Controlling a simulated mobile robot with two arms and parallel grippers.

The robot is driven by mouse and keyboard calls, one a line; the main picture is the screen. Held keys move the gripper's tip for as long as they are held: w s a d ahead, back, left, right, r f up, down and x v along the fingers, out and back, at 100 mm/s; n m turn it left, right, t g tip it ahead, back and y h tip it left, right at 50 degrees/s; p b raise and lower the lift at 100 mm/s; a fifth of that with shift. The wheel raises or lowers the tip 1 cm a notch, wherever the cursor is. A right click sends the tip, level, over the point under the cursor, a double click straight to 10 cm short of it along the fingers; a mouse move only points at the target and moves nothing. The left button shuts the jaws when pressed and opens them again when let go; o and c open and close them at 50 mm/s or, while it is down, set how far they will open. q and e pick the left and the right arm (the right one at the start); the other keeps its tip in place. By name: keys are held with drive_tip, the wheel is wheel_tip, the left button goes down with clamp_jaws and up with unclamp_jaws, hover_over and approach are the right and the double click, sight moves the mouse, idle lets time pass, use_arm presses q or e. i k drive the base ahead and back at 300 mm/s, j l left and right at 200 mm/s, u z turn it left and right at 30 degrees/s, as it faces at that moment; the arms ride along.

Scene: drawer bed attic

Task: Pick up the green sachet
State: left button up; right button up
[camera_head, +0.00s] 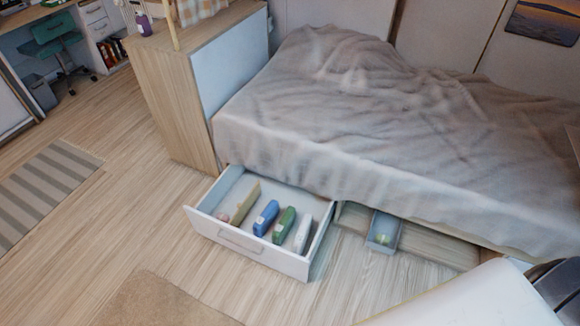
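The green sachet (284,225) lies in the open white drawer (250,249) under the bed, between a blue sachet (266,218) on its left and a white packet (303,234) on its right. It leans slightly and nothing covers it. Neither of my grippers can be made out in the head view.
A beige divider (245,202) stands at the drawer's left, with a small pinkish item beside it. A small grey bin (383,232) holding something yellow-green sits in the opening right of the drawer. The blanket-covered bed (370,135) rises behind.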

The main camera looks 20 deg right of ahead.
sight(379, 238)
drive_tip(key=z, duration=1.65)
